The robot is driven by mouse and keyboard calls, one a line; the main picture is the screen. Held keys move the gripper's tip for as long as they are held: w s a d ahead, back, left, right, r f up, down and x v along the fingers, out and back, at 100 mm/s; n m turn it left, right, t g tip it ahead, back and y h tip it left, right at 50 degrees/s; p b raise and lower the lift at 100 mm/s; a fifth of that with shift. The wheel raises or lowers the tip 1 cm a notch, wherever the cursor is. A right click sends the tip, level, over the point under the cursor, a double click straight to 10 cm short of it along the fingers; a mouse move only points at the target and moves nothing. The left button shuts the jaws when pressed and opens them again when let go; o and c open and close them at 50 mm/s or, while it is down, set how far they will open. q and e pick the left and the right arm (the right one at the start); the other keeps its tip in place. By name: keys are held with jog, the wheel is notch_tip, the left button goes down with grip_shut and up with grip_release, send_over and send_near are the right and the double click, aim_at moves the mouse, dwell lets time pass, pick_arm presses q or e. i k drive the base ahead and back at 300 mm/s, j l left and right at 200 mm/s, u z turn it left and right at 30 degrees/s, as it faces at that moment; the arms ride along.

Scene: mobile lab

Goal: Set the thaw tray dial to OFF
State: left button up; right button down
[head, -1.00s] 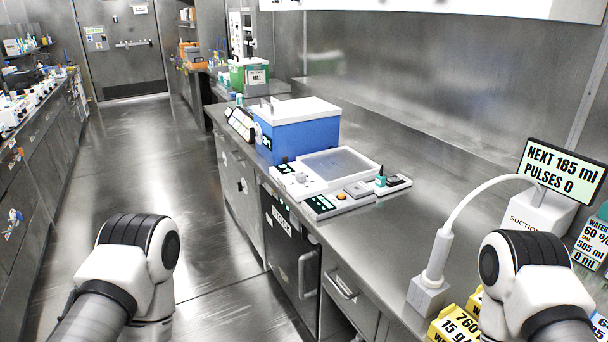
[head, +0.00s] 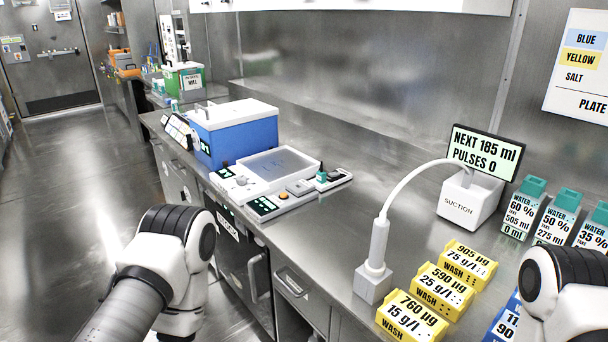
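The thaw tray is probably the white device with a shallow clear-topped tray (head: 279,165) on the counter, in front of the blue box. A small round knob (head: 241,181) shows on its front left panel beside a dark green-lit display (head: 223,173). The knob's setting is too small to read. My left arm comes in at the lower left and my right arm at the lower right.
A blue box with a white lid (head: 236,133) stands behind the tray. A second panel with a green display (head: 263,205) sits at the counter's front edge. A suction unit (head: 470,197), its hose stand (head: 374,280), yellow wash blocks (head: 441,291) and water bottles (head: 521,208) stand to the right.

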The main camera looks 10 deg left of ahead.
aim_at(241, 180)
jog(key=i+j+z, duration=0.15)
jog(key=j+z, duration=1.3)
